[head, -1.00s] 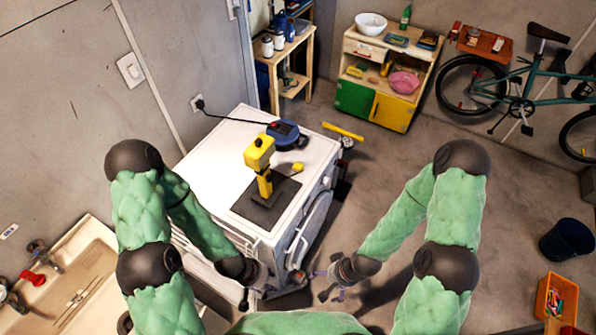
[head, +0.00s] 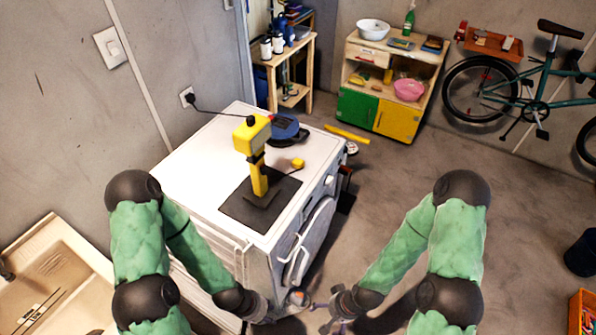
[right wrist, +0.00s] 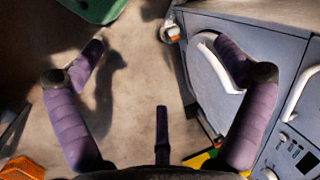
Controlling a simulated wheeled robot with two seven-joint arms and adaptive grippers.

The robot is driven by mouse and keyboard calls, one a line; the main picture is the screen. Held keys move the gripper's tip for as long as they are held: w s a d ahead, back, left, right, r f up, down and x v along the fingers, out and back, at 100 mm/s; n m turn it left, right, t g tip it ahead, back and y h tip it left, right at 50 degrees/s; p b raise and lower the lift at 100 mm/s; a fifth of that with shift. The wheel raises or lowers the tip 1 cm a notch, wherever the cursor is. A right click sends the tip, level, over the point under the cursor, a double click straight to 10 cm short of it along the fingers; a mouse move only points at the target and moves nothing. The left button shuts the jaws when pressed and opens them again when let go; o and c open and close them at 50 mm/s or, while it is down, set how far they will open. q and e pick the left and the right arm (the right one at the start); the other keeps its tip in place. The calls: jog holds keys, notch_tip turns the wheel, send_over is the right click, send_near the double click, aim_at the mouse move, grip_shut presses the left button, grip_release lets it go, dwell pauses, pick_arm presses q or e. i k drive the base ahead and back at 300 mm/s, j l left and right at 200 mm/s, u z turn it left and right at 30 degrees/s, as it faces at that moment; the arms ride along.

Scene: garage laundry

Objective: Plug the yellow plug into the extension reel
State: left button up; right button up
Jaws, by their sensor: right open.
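A yellow upright device (head: 257,165) stands on the mat beside the plug. The washing machine (head: 185,168) has a protruding round door at its front. A sink (head: 60,270) is at left. A cabinet (head: 357,113) and bicycle (head: 530,105) stand behind.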

aim_at(285, 128)
jog(key=i+l, duration=0.15)
jog(key=l, duration=0.2)
jog(key=i+l+u, duration=0.1)
jog(key=l, duration=0.25)
jog(key=i+l, duration=0.25)
jog(key=l, duration=0.15)
jog(key=i+l, duration=0.15)
jog(key=l, duration=0.2)
jog(key=i+l+u, duration=0.1)
jog(key=l, duration=0.25)
jog(key=i+l, duration=0.25)
jog(key=l, duration=0.15)
jog(key=i+l+u, duration=0.1)
jog(key=l, duration=0.3)
